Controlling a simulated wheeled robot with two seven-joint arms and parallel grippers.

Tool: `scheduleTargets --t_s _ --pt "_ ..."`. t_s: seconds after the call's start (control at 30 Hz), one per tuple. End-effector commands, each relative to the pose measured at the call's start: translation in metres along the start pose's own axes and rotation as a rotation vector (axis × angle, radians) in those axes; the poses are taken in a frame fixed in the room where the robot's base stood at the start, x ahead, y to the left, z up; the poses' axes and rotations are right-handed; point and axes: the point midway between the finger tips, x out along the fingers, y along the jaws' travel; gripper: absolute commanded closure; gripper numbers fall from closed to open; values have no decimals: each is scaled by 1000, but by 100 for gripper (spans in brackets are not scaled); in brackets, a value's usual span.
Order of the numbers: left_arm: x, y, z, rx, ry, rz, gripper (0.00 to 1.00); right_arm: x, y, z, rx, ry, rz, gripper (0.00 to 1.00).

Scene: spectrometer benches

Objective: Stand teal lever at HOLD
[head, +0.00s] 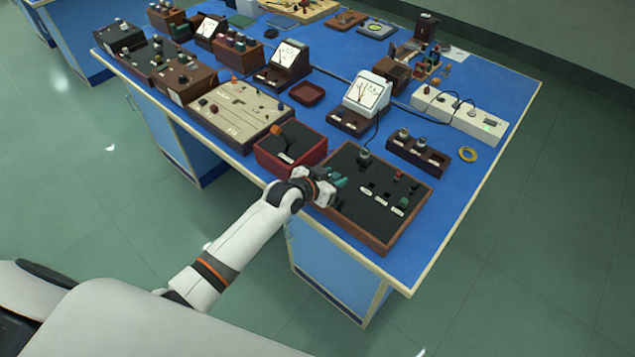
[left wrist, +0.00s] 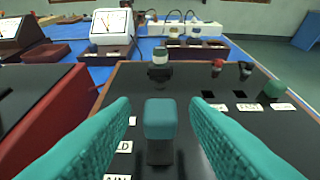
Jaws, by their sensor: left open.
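The teal lever (left wrist: 160,118) stands up from a dark slot in the black top of a wood-framed panel box (head: 398,236). White labels lie left of it in the left wrist view; one ends in "D" (left wrist: 132,120) and a nearer one (left wrist: 118,149) is partly hidden. My left gripper (head: 336,181) is over the left part of the panel. Its teal fingers are open, one on each side of the lever, with a gap showing on both sides. In the head view the gripper largely hides the lever. My right gripper is not in view.
A red box (head: 290,147) with an orange-tipped lever stands just left of the panel. Other panel controls include a green knob (left wrist: 274,89) and a silver-topped knob (left wrist: 160,56). A meter (head: 361,99) and a socket strip (head: 459,112) stand behind.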

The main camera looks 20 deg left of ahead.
Motion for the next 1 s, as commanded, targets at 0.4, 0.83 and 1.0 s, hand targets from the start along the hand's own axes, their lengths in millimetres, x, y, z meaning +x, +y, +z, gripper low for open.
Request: scheduleTargets --t_s 0.4,0.83,1.0 --pt "-78 0 -1 2 1 0 58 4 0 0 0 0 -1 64" --pt "-103 0 0 0 0 0 58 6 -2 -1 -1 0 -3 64" --pt "-103 0 0 0 0 0 58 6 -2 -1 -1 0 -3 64"
